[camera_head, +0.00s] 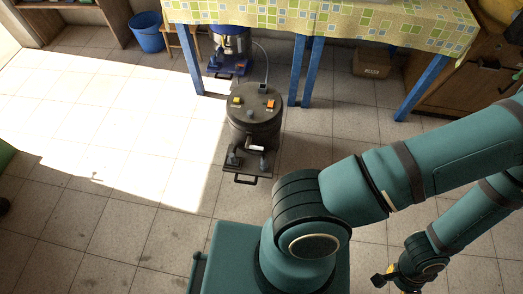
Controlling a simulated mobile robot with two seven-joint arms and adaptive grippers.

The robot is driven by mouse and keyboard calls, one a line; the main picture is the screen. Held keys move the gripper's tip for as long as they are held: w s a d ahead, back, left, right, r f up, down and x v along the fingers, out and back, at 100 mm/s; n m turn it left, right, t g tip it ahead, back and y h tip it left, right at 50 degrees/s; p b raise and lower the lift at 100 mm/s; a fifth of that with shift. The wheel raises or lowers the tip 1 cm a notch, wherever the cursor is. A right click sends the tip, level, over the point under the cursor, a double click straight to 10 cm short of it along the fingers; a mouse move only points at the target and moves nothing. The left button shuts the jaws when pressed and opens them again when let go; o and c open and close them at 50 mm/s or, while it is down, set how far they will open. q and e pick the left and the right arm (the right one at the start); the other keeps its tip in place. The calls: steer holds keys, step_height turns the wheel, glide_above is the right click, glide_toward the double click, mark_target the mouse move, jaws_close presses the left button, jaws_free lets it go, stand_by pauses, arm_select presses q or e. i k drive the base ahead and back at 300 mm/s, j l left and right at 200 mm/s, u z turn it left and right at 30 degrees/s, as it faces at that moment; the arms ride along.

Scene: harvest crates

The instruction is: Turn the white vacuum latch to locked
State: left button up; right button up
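A black drum-shaped vacuum (252,117) stands on the tiled floor in the middle of the head view. Its top has a yellow piece, an orange piece and small dark fittings. A second vacuum with a blue and metallic body (230,42) stands behind it by the table. I cannot make out a white latch on either one. The gripper on the arm at the right, my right gripper (380,280), is at the lower right, well away from both vacuums. It is small and dark, and its opening is unclear. My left gripper is not in view.
A table with a patterned yellow cloth (350,22) and blue legs stands at the back. A blue bucket (147,32) is at the back left and a cardboard box (372,63) is under the table. The floor (110,120) at left is open and sunlit.

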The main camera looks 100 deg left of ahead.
mark_target(247, 146)
steer(key=i+j+u, duration=0.1)
steer(key=i+u, duration=0.55)
steer(key=u, duration=0.15)
steer(key=i+l+u, duration=0.1)
steer(key=i+u, duration=0.25)
steer(key=i+j+u, duration=0.1)
steer(key=i+u, duration=0.55)
steer(key=u, duration=0.15)
steer(key=i+u, duration=0.65)
steer(key=u, duration=0.2)
steer(key=i+u, duration=0.25)
steer(key=u, duration=0.2)
steer(key=i+u, duration=0.25)
steer(key=u, duration=0.2)
steer(key=i+u, duration=0.25)
steer(key=u, duration=0.2)
steer(key=i+l+u, duration=0.15)
steer(key=u, duration=0.3)
steer(key=i+l+u, duration=0.2)
steer(key=u, duration=0.2)
steer(key=i+l+u, duration=0.35)
steer(key=j, duration=0.1)
